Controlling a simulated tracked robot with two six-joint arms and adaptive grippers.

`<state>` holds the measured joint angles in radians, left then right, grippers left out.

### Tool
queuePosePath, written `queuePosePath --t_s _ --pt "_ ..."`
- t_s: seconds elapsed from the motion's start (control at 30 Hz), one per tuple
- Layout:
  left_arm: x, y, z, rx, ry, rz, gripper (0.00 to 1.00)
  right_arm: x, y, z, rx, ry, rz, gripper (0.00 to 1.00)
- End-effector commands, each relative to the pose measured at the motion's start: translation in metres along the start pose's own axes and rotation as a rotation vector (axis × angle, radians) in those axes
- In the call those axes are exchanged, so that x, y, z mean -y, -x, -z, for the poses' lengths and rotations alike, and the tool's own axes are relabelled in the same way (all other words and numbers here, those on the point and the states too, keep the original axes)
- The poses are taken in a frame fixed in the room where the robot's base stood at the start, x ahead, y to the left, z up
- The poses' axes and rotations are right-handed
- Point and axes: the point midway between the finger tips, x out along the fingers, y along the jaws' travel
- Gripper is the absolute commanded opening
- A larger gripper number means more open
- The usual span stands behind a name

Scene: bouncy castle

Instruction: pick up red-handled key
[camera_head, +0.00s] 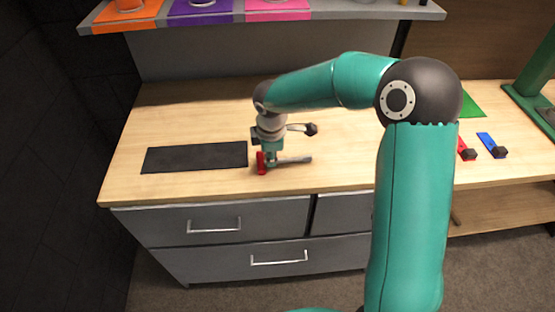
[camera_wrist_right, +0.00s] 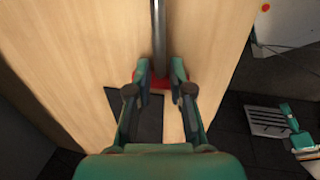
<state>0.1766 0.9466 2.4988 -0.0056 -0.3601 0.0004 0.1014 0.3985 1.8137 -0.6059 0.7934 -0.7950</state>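The red-handled key lies on the wooden tabletop, its red handle (camera_head: 261,163) to the left and its grey metal shaft (camera_head: 295,160) pointing right. My right gripper (camera_head: 268,158) points down right at the handle end and partly covers it. In the right wrist view, its two fingers (camera_wrist_right: 159,75) stand apart on either side of the key's shaft (camera_wrist_right: 160,35), with the red handle (camera_wrist_right: 158,83) showing between and behind them. A gap shows between fingers and shaft, so the gripper looks open. My left gripper is not in view.
A black mat (camera_head: 195,157) lies left of the key. Red (camera_head: 462,145) and blue (camera_head: 486,140) pieces with dark blocks lie at the right. Grey drawers (camera_head: 215,222) are under the tabletop. A shelf (camera_head: 345,10) with coloured mats hangs above. The tabletop behind the black mat is clear.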

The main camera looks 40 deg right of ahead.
Motion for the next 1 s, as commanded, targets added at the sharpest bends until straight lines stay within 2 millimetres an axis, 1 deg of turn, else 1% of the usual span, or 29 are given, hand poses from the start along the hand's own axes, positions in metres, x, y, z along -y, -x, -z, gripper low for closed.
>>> queuePosePath --t_s 0.03,0.13,0.37,0.4,0.47,0.5,0.53,1.0 --pt "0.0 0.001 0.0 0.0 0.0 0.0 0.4 0.001 -0.007 0.001 0.0 0.0 0.003 0.2" --pt "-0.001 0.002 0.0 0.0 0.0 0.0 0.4 0.0 -0.015 0.001 -0.001 0.0 0.001 0.2" --pt "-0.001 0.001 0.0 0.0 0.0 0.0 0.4 0.0 -0.018 0.001 -0.002 0.0 -0.001 0.2" --pt "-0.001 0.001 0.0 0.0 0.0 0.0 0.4 0.0 -0.018 0.001 -0.002 0.001 -0.001 0.19" --pt "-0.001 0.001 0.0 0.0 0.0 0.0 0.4 0.0 -0.018 0.001 -0.002 0.001 0.0 0.09" --pt "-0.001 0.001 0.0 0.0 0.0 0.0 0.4 0.0 -0.018 0.001 -0.002 0.001 0.0 0.02" --pt "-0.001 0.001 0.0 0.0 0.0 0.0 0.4 0.0 -0.018 0.001 -0.002 0.001 0.0 0.0" --pt "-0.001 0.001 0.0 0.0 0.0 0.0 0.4 -0.001 -0.015 0.001 -0.002 0.0 -0.002 0.0"
